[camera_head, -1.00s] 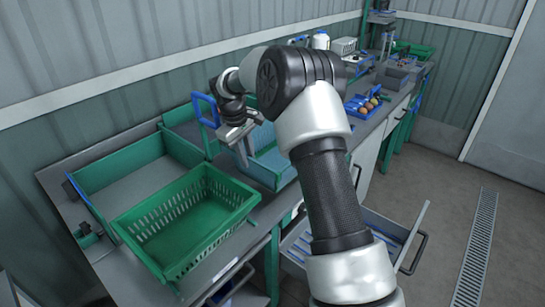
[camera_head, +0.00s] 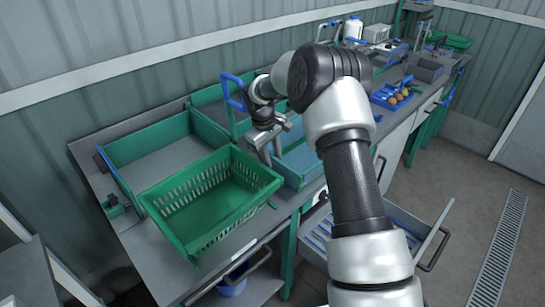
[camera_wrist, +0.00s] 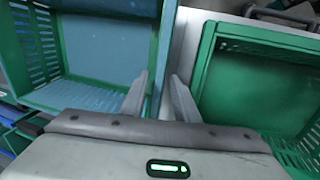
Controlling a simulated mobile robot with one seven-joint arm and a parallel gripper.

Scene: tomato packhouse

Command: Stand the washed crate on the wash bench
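A green slatted crate (camera_head: 215,205) sits slightly tilted at the front left of the wash bench (camera_head: 90,165), its near corner over the front edge. A green crate wall (camera_wrist: 205,65) also shows on the right of the wrist view. My gripper (camera_head: 270,158) is right of that crate, at the near-left side of a green-rimmed basin with a blue inside (camera_head: 305,160). I cannot tell whether the fingers touch anything.
A wide grey-floored green basin (camera_head: 165,155) lies behind the crate. A blue hoop handle (camera_head: 234,92) stands behind my gripper. A drawer (camera_head: 400,225) is pulled out below the bench. A blue tray of tomatoes (camera_head: 392,97) and a grey bin (camera_head: 425,68) stand farther right.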

